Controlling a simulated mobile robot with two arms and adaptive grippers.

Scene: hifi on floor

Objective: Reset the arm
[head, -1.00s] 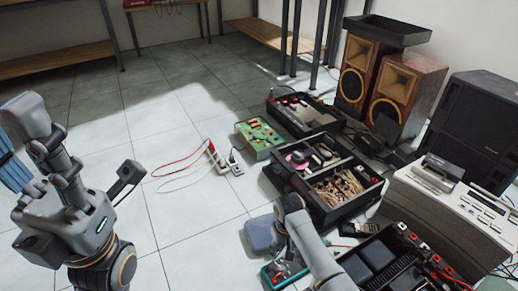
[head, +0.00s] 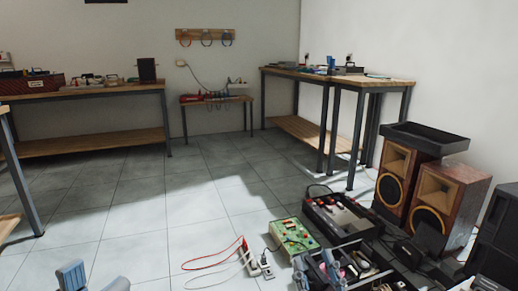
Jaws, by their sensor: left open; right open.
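My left gripper (head: 93,281) shows only as grey-blue fingertips at the bottom edge, left of centre. The fingers are apart with nothing seen between them, and the rest of that arm is out of view. My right gripper (head: 317,269) shows at the bottom edge, right of centre, with its grey-blue fingers apart. It appears in front of an open black crate (head: 352,246) of small parts. I cannot tell whether it touches anything there, but I see nothing held.
A green circuit board box (head: 294,238), a black case (head: 340,216) and a white power strip (head: 250,262) with red leads lie on the floor. Wooden speakers (head: 447,200) stand at right. Workbenches (head: 85,92) line the walls. The tiled floor (head: 150,215) at left is clear.

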